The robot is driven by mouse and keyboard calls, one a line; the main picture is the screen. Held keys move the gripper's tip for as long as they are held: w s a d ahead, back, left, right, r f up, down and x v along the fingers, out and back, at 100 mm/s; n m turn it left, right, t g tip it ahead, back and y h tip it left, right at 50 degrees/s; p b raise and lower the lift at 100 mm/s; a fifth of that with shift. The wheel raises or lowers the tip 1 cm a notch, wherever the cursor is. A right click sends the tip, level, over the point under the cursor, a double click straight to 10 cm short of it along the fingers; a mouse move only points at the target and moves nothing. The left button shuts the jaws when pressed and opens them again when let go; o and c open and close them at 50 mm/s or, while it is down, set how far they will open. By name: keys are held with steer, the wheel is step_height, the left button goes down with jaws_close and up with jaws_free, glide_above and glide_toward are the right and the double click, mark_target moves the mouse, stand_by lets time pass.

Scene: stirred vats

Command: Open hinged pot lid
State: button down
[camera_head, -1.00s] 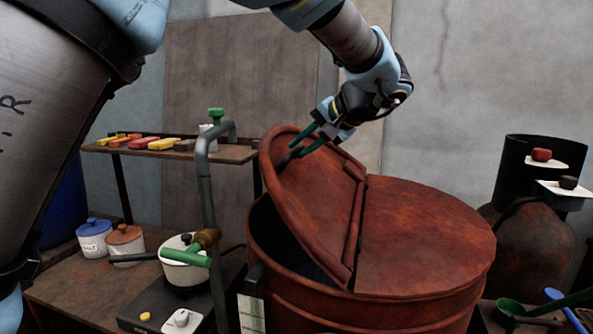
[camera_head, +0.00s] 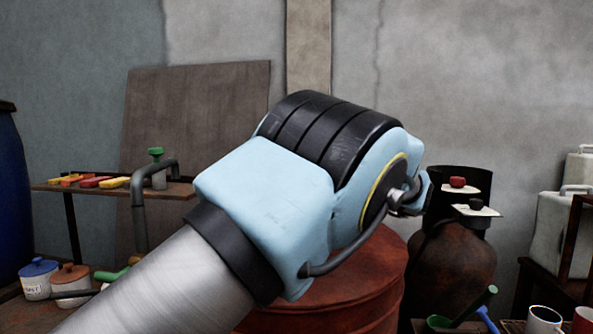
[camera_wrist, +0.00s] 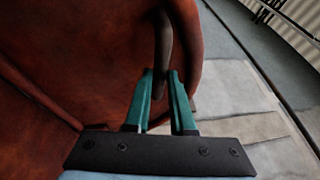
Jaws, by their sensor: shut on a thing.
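The rust-red pot (camera_head: 385,270) stands at the lower middle of the head view, mostly hidden behind my arm. Its hinged lid half cannot be made out there. In the wrist view the red lid (camera_wrist: 90,55) fills the left and upper middle, with its curved rim to the right. A dark bar handle (camera_wrist: 163,45) runs along the lid near that rim. My gripper (camera_wrist: 160,78), with green fingers, is shut on the handle. My fingers are hidden in the head view, and the lid's present angle cannot be told from it.
A shelf (camera_head: 110,187) with colored blocks and a grey bent pipe (camera_head: 139,200) stand left of the pot. A rusty gas cylinder (camera_head: 455,265) is close on the right.

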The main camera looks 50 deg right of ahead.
steer(key=shift+s+d+f+m+t+b, duration=0.2)
steer(key=shift+s+d+t, duration=0.25)
steer(key=shift+s, duration=0.2)
steer(key=shift+s+d+f+m+t+b, duration=0.2)
steer(key=shift+s+d+t, duration=0.25)
steer(key=shift+s, duration=0.15)
steer(key=c, duration=0.8)
jaws_free()
steer(key=shift+o, duration=0.2)
steer(key=shift+f, duration=0.1)
steer(key=b+v, duration=0.3)
steer(key=v, duration=0.7)
steer(key=shift+s, duration=0.4)
